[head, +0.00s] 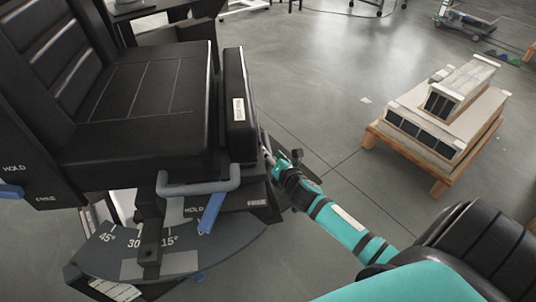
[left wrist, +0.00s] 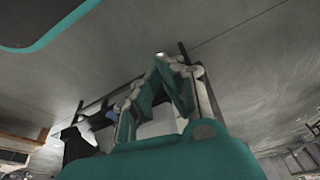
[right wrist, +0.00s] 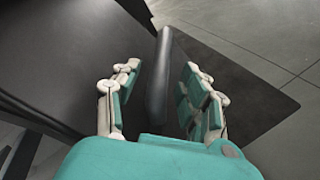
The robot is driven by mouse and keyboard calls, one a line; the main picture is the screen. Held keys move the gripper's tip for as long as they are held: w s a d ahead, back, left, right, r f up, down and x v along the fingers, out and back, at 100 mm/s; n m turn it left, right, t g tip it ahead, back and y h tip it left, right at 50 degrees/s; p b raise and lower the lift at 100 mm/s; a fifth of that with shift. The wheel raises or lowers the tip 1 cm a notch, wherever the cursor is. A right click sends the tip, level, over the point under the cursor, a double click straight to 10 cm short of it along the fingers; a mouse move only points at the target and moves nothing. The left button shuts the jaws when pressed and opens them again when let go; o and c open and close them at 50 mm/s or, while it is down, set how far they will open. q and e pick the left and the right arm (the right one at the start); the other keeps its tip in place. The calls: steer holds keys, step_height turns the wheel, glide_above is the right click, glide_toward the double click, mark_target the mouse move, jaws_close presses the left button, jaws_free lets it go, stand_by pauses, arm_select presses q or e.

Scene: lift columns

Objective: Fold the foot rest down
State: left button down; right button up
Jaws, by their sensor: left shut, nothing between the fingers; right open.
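A black chair has a flat seat (head: 140,100) and a ribbed backrest (head: 50,60). A black padded panel (head: 240,105) with a white label stands upright at the seat's right edge; I take it for the foot rest. My right gripper (head: 273,157) is low beside this panel's right face. In the right wrist view my right gripper (right wrist: 160,95) is open, with a dark rounded edge (right wrist: 160,75) between its fingers; contact cannot be told. My left gripper (left wrist: 165,62) shows only in the left wrist view, shut and empty, above grey floor.
A grey handle (head: 200,187) and blue lever (head: 211,212) sit below the seat, above an angle scale (head: 110,245). A wooden pallet (head: 440,180) with boxed units stands at right.

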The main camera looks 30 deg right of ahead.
arm_select(q)
steer(key=shift+v, duration=1.3)
arm_select(e)
steer(key=shift+x, duration=1.35)
arm_select(q)
steer(key=shift+w+a, duration=0.1)
arm_select(e)
steer(key=shift+c, duration=0.4)
jaws_close()
